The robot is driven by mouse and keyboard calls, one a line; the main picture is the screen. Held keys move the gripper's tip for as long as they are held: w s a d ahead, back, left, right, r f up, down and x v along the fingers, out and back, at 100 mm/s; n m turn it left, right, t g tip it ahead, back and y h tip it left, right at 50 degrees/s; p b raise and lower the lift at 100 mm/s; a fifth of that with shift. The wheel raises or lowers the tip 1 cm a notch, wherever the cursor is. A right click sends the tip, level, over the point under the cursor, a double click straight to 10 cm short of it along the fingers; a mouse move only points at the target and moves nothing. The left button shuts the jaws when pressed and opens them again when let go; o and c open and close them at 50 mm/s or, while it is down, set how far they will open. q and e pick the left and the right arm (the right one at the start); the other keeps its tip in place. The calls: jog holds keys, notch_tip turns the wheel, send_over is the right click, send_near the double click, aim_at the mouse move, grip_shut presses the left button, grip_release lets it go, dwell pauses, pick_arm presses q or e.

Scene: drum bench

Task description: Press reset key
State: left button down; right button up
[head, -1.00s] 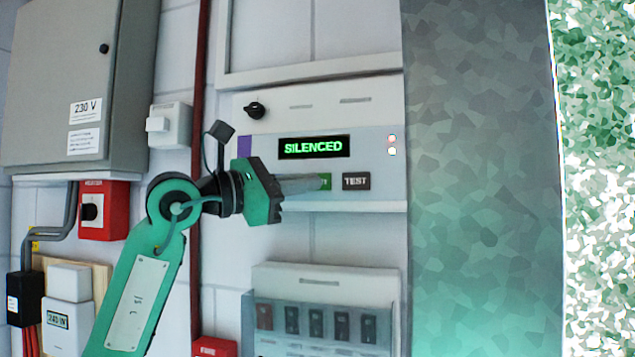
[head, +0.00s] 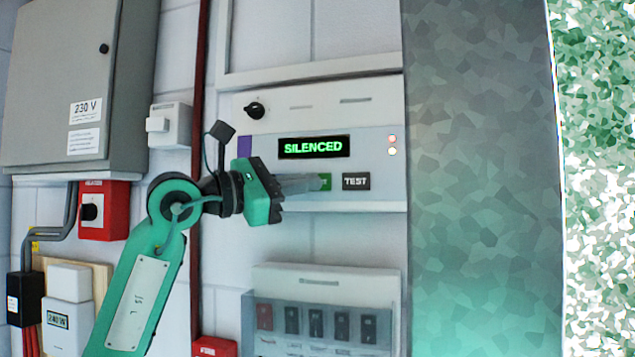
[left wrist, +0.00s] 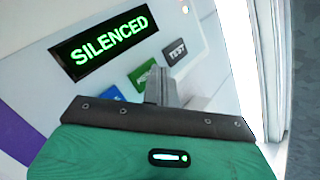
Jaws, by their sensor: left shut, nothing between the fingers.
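The alarm panel (head: 375,143) on the wall has a lit display (head: 314,147) reading SILENCED in green. Below it are a dark TEST key (head: 356,181) and a green key (head: 326,181), mostly hidden behind my fingers in the head view. My left gripper (head: 322,183) is shut and empty, its fingertips in front of the green key. In the left wrist view, the fingertips (left wrist: 156,78) overlap the edge of the green key (left wrist: 143,75), its lettering partly covered. A blue key (left wrist: 114,94) lies beside it, and the TEST key (left wrist: 174,51) is clear. I cannot tell whether the tips touch the green key. My right gripper is not in view.
A black knob (head: 255,110) and two small lights (head: 392,145) are on the panel. Below is a box of switches (head: 318,325). A grey cabinet (head: 75,80) and a red switch box (head: 103,210) are at left. A grey speckled surface (head: 485,180) stands close at right.

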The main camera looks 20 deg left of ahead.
pick_arm(q)
jog(key=shift+w, duration=0.4)
jog(key=shift+w, duration=0.2)
dwell(0.3)
jog(key=shift+s, duration=0.15)
jog(key=shift+s+b, duration=0.3)
jog(key=shift+s, duration=0.2)
jog(key=s+b, duration=0.2)
jog(key=s, duration=0.4)
dwell(0.4)
jog(key=shift+a, duration=0.15)
dwell(0.3)
